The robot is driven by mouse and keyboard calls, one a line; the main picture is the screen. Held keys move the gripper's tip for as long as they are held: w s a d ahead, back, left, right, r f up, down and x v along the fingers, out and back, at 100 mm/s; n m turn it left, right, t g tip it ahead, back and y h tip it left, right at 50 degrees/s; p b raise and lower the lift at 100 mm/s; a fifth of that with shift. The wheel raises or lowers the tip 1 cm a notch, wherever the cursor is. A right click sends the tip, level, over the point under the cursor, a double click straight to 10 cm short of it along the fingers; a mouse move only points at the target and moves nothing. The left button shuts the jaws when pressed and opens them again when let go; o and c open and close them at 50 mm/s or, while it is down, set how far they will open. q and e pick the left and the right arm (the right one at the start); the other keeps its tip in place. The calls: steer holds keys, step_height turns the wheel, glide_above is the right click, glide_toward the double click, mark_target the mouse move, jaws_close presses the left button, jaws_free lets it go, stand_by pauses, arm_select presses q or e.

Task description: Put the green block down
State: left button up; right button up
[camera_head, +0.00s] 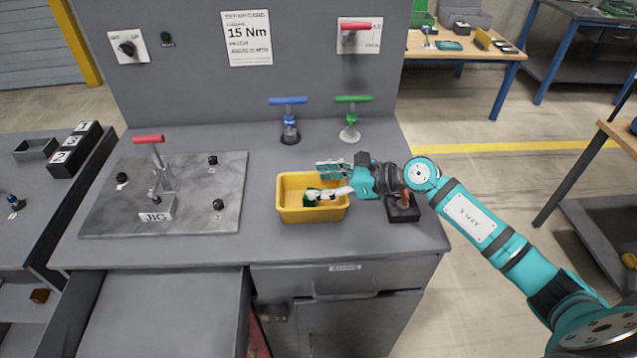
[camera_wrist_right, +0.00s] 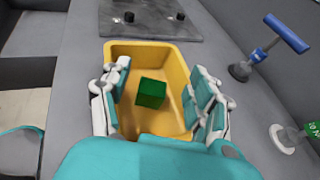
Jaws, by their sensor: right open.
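The green block (camera_wrist_right: 151,93) lies inside the yellow bin (camera_wrist_right: 178,53), on its floor, in the right wrist view. In the head view the green block (camera_head: 310,197) is partly hidden behind my right gripper's fingers, and the yellow bin (camera_head: 311,215) stands on the grey workbench. My right gripper (camera_head: 327,181) is over the bin with its fingers spread. In the right wrist view the open fingers (camera_wrist_right: 160,103) stand on either side of the block, apart from it. My left gripper is in neither view.
A blue-handled tool (camera_head: 289,118) and a green-handled tool (camera_head: 350,117) stand behind the bin. A dark box (camera_head: 403,213) sits right of it under my right arm. The jig plate (camera_head: 110,220) with a red-handled tool (camera_head: 150,160) lies to the left. An open drawer (camera_head: 150,315) juts out at the front left.

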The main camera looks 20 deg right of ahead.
steer(key=b+v, duration=0.2)
steer(key=v, duration=0.9)
steer(key=shift+b, duration=0.4)
steer(key=shift+f, duration=0.15)
